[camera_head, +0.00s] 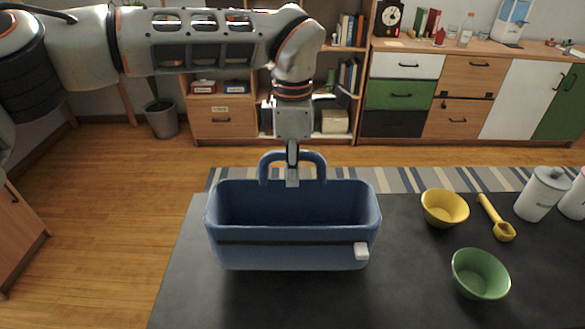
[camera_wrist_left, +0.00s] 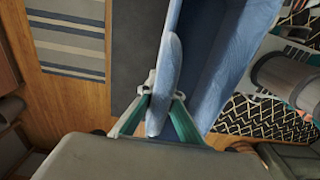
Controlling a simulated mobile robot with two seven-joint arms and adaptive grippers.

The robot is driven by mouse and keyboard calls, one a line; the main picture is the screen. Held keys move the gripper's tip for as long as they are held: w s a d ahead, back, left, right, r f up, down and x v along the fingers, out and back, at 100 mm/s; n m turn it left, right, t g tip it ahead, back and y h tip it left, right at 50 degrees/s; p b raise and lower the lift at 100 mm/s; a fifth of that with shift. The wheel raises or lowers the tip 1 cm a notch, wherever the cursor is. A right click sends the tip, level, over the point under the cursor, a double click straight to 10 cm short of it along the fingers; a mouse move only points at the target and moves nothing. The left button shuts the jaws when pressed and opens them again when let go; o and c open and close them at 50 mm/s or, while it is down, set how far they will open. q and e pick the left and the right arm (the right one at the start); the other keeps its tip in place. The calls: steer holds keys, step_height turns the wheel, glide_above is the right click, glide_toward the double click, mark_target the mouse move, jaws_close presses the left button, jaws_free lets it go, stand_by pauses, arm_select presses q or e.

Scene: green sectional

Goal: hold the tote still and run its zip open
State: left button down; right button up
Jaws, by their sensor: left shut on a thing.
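The blue tote (camera_head: 292,258) is at the left part of the dark tabletop (camera_head: 400,290), with its top open and its upright handle (camera_head: 322,167) at the far side. A dark strip (camera_head: 280,243) runs across its front, with a pale block-like tab (camera_head: 361,251) at the right end. My left gripper (camera_head: 292,178) comes down from above and is shut on the handle. In the left wrist view the handle (camera_wrist_left: 168,75) sits between the fingers of my left gripper (camera_wrist_left: 162,105). My right gripper is not in view.
The tabletop in front of the tote is clear. Shelves and cabinets (camera_head: 400,93) line the back wall.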

mark_target(292, 212)
arm_select(q)
steer(key=shift+f, duration=0.9)
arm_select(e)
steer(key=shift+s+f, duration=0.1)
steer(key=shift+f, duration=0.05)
arm_select(q)
steer(key=shift+f, duration=1.3)
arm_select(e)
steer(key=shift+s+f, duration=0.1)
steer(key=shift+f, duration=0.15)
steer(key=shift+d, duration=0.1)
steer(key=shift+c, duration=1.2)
